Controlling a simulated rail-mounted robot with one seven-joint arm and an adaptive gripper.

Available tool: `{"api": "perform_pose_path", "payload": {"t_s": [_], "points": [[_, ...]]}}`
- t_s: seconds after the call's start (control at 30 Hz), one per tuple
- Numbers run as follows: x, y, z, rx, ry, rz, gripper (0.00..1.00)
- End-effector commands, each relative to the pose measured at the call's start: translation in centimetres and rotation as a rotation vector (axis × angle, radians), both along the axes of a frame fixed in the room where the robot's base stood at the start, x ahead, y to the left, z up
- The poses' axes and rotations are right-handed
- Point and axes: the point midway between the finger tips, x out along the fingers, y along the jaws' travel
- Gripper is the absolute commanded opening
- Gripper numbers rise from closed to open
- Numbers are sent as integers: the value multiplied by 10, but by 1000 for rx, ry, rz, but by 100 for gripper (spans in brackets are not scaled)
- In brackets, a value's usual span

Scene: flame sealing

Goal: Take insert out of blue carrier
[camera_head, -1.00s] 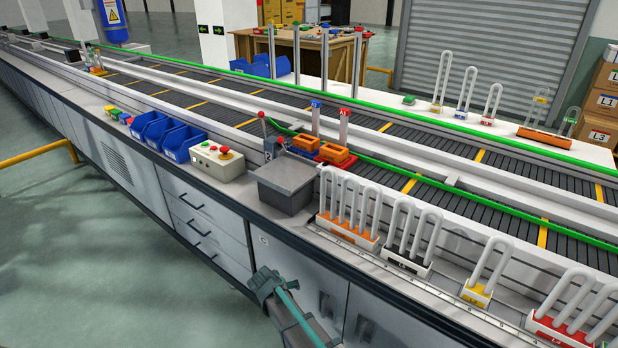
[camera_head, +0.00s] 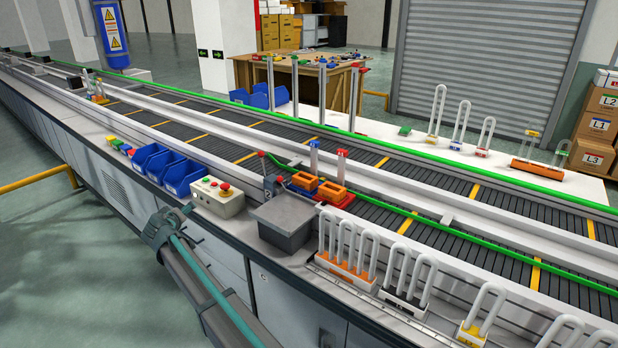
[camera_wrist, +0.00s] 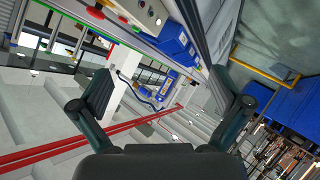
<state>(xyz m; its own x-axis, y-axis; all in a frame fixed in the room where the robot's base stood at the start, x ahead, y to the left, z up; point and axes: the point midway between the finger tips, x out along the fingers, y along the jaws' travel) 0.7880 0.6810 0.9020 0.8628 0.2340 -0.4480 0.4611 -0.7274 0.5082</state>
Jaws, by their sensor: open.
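The blue carrier (camera_head: 291,189) sits on the conveyor's near side, mostly hidden under an orange insert (camera_head: 304,180). Beside it to the right is a red carrier (camera_head: 346,202) with a second orange insert (camera_head: 331,191). My gripper (camera_head: 168,224) is in front of the bench's near edge, well to the left of the carriers and apart from them. In the wrist view my gripper (camera_wrist: 162,100) has its two fingers spread wide with nothing between them. I cannot make out the blue carrier in the wrist view.
A grey box (camera_head: 284,217) stands just in front of the carriers. Left of it are a button box (camera_head: 217,199) and blue bins (camera_head: 168,170). Racks of upright white loops (camera_head: 345,270) stand to the right. A green rail (camera_head: 450,228) runs along the conveyor.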

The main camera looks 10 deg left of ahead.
Motion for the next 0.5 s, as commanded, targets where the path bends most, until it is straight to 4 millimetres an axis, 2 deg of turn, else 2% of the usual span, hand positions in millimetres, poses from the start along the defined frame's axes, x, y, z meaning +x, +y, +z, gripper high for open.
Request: {"api": "perform_pose_path", "payload": {"t_s": [0.03,0.17,0.27,0.37,0.47,0.5], "points": [[17,-13,12,22,16,-49,100],[48,-50,24,87,65,-177,100],[75,-85,32,143,104,-292,100],[104,-129,43,211,146,-432,100],[136,-184,57,296,186,-608,100],[148,-209,63,335,202,-689,100]]}}
